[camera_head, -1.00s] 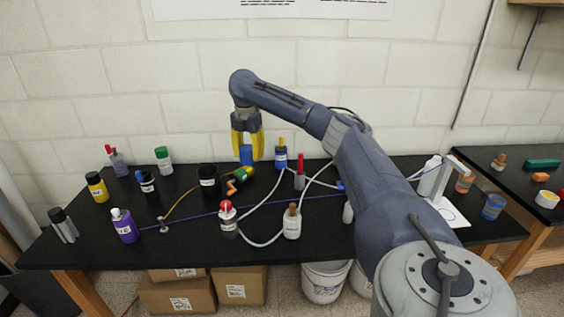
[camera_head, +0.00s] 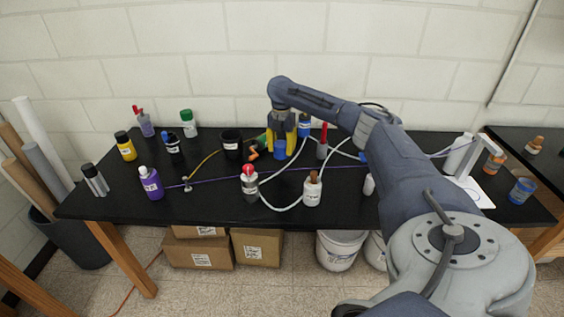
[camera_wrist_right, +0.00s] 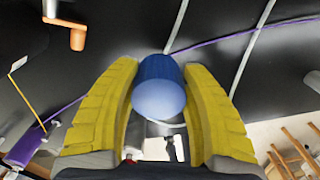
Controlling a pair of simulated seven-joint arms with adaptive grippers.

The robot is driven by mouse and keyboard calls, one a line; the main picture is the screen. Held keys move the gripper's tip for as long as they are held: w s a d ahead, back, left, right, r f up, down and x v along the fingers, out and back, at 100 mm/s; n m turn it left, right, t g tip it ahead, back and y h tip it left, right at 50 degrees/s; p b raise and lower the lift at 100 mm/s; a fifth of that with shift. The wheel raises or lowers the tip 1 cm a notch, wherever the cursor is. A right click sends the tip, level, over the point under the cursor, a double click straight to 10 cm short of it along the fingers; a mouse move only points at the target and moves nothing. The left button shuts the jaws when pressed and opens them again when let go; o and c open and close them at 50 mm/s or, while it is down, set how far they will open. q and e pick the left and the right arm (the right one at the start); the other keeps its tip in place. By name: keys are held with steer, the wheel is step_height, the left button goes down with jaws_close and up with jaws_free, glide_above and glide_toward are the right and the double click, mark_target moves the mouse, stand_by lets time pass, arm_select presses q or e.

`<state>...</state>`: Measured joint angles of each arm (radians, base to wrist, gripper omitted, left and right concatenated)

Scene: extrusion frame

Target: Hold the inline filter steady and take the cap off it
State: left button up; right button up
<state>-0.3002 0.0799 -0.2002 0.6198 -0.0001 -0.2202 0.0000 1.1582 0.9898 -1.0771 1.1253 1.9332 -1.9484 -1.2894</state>
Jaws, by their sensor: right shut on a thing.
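My right gripper (camera_head: 283,152) is shut on a blue cylindrical cap (camera_wrist_right: 160,85). It points down low over the black table, with its two yellow fingers on either side of the cap. In the right wrist view (camera_wrist_right: 161,105) the cap's rounded end faces the camera. I cannot tell whether the cap touches the table, and nothing clearly hangs from it. I cannot pick out the inline filter for certain. Another small blue part (camera_head: 363,157) shows beside my right arm, partly hidden by it. My left gripper is not in view.
White tubing (camera_head: 288,178) and a purple line cross the black table (camera_head: 215,210). A red-topped bottle (camera_head: 250,185) and a brown-topped bottle (camera_head: 312,190) stand in front of the gripper. A black cup (camera_head: 231,145) and an orange-nozzled green item are to its left.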

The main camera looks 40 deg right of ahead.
mark_target(282, 169)
steer(key=shift+f, duration=3.35)
steer(key=shift+f, duration=0.1)
steer(key=o, duration=1.3)
